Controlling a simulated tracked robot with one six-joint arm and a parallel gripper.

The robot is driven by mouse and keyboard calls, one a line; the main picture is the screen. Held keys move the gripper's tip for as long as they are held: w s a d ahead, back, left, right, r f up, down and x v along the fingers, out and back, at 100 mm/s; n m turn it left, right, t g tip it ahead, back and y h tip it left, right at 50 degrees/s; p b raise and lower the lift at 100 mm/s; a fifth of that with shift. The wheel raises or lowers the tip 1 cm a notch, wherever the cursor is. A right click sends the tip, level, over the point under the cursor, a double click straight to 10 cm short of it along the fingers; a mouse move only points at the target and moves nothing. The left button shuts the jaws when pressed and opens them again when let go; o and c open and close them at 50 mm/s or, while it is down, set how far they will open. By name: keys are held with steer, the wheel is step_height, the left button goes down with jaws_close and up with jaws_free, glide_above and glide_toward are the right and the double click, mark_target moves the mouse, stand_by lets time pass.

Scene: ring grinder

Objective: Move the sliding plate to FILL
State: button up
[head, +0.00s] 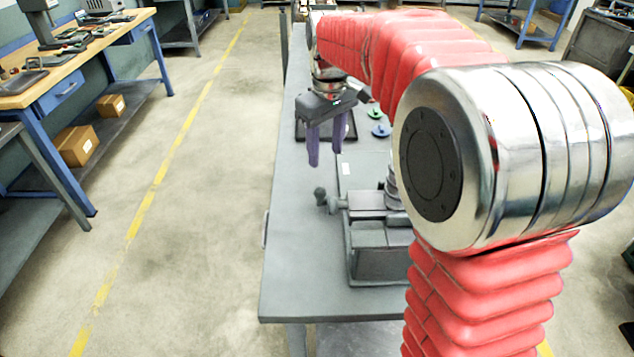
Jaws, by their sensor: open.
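A grey machine (372,258), which looks like the ring grinder, stands on the grey table near its front edge. A knob on a short shaft (322,196) sticks out from its left side. My arm hides the machine's right part. I cannot make out which part is the sliding plate, and no FILL marking is legible. My gripper (326,160) points down above the table, behind the knob in the picture. Its two purple fingers are apart, with nothing seen between them. It appears clear of the machine.
The grey table (300,265) has bare surface left of the machine. Small green (376,113) and blue (381,131) round pieces lie behind it, near a dark flat item partly hidden by my gripper. A wooden-topped workbench (90,58) stands left across an open floor.

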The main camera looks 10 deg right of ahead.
steer(key=n+g, duration=0.1)
glide_above(320, 188)
step_height(320, 188, down, 4)
steer(key=shift+r, duration=0.15)
step_height(320, 188, down, 14)
steer(key=shift+r, duration=0.1)
stand_by(0.7)
steer(key=shift+c, duration=0.7)
jaws_close()
